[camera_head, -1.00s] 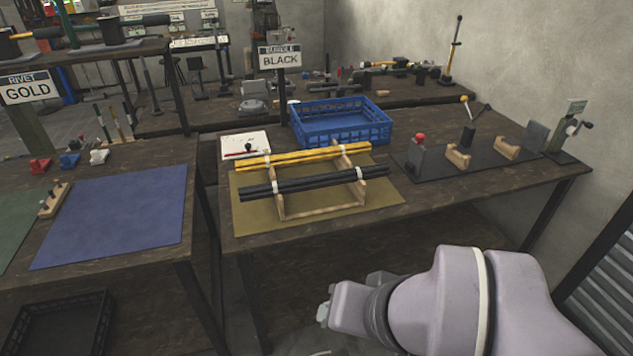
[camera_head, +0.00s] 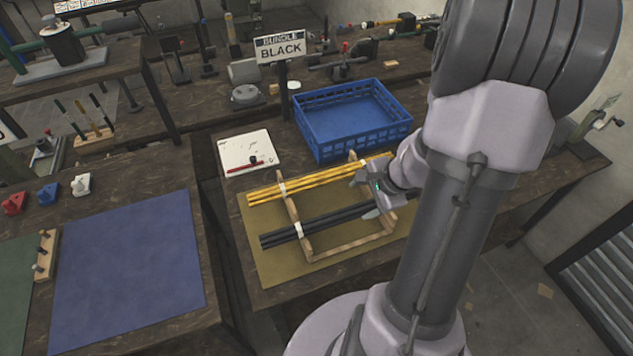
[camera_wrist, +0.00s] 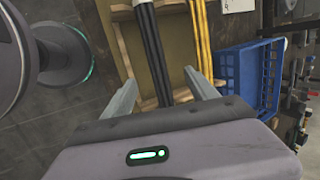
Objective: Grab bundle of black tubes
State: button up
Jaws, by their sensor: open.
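The bundle of black tubes (camera_head: 312,226) lies across a wooden rack (camera_head: 345,246) on the table, with a white band near its left part. It also shows in the wrist view (camera_wrist: 152,45), running lengthwise between my fingers. My gripper (camera_head: 366,196) is open over the right end of the rack, its fingers on either side of the black bundle as seen from the wrist (camera_wrist: 160,77). I cannot tell how far above the tubes the fingers are. The gripper and arm hide the bundle's right end in the head view. A yellow bundle (camera_head: 318,180) lies parallel behind it.
A blue crate (camera_head: 352,128) stands behind the rack, close to my arm. A white board (camera_head: 248,152) with a red pen lies left of it. A sign reading BUNDLE BLACK (camera_head: 280,47) stands behind. A blue mat (camera_head: 125,265) on the left table is clear.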

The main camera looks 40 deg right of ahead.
jog(key=b, duration=0.4)
send_near(346, 213)
jog(key=x, duration=0.5)
jog(key=shift+w+a+r, duration=0.1)
jog(key=shift+w+a, duration=0.1)
jog(key=shift+a, duration=0.05)
jog(key=x, duration=0.1)
jog(key=b+x, duration=0.1)
jog(key=x, duration=0.1)
jog(key=b+x, duration=0.1)
jog(key=x, duration=0.1)
jog(key=shift+s+d+f, duration=0.2)
jog(key=shift+f, duration=0.2)
jog(key=shift+r, duration=0.1)
grip_shut()
